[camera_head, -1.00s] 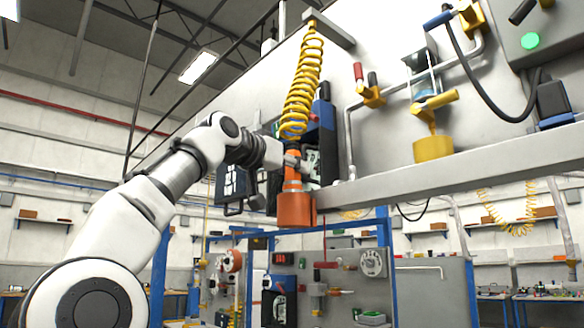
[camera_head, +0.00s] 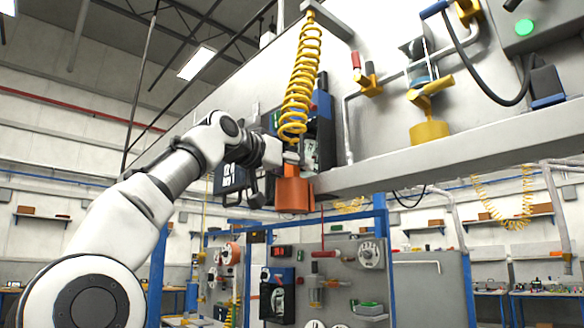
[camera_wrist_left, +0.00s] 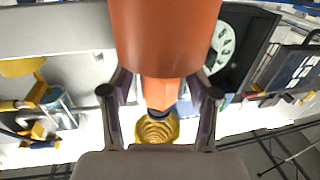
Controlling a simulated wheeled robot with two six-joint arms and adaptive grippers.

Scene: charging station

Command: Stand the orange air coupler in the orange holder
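The orange holder (camera_head: 294,195) is a wide orange cup at the left end of the grey ledge. The orange air coupler (camera_head: 292,171) stands upright in its mouth, its lower part hidden inside, with the yellow coiled hose (camera_head: 299,92) rising from its top. My left gripper (camera_head: 290,158) is just above the holder, around the coupler. In the left wrist view, the holder (camera_wrist_left: 166,38) fills the top and hides part of the fingers. The coupler (camera_wrist_left: 160,92) sits between the fingers with visible gaps on both sides, so the gripper looks open. My right gripper is out of view.
The grey ledge (camera_head: 450,160) runs right from the holder along the wall panel. A yellow fitting (camera_head: 430,132) and a red-handled valve (camera_head: 368,80) are to the right. A dark device (camera_head: 318,140) is close behind the gripper. Space left of the holder is mostly open.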

